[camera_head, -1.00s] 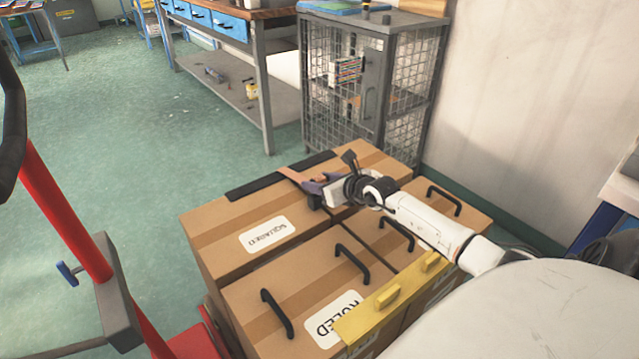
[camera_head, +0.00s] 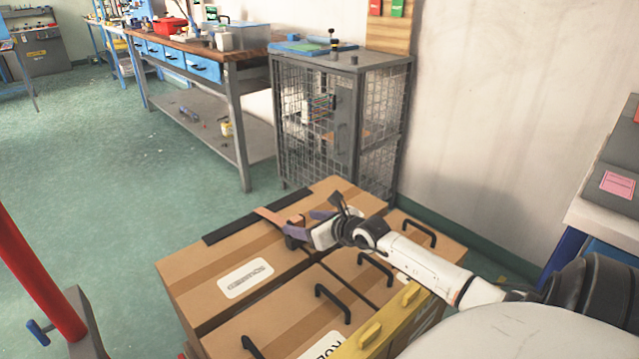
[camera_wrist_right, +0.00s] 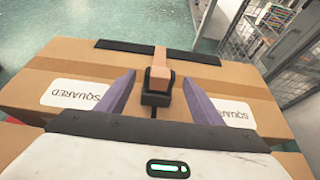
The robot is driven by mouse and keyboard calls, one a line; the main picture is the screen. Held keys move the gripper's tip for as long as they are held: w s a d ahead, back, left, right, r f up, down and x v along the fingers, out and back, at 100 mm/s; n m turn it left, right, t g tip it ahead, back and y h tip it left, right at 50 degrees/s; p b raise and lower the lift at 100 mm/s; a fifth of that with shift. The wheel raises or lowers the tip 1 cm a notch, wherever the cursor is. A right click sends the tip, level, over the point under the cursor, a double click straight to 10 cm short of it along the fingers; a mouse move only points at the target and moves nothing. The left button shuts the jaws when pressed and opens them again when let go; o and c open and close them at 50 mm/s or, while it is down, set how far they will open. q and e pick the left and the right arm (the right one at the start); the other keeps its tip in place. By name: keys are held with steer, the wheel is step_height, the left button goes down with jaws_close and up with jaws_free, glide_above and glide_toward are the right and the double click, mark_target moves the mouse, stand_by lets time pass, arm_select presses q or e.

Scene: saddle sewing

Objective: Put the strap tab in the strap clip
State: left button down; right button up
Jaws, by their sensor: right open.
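My right gripper (camera_head: 306,229) is over the top of the cardboard box labelled SQUARED (camera_head: 205,268). Its two purple fingers are apart in the right wrist view (camera_wrist_right: 158,78). A tan strap (camera_wrist_right: 160,62) runs between the fingers from a black band (camera_wrist_right: 115,45). Its near end meets a small black clip piece (camera_wrist_right: 157,97), with no finger visibly touching it. I cannot tell whether the tab end is inside the clip or only over it. In the head view the tan strap (camera_head: 270,215) shows left of the gripper. My left gripper is not in view.
Neighbouring boxes with black handles (camera_head: 333,303) and a yellow bar (camera_head: 378,330) lie nearer me. A wire cage cabinet (camera_head: 345,120) and a workbench (camera_head: 235,75) stand behind. A red post (camera_head: 35,265) is at the left. Green floor (camera_head: 90,150) is free to the left.

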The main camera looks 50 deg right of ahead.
arm_select(q)
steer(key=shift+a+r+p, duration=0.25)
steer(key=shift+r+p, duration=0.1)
steer(key=shift+p, duration=0.55)
arm_select(e)
steer(key=v, duration=0.7)
steer(key=shift+s+r, duration=0.2)
steer(key=shift+s, duration=0.15)
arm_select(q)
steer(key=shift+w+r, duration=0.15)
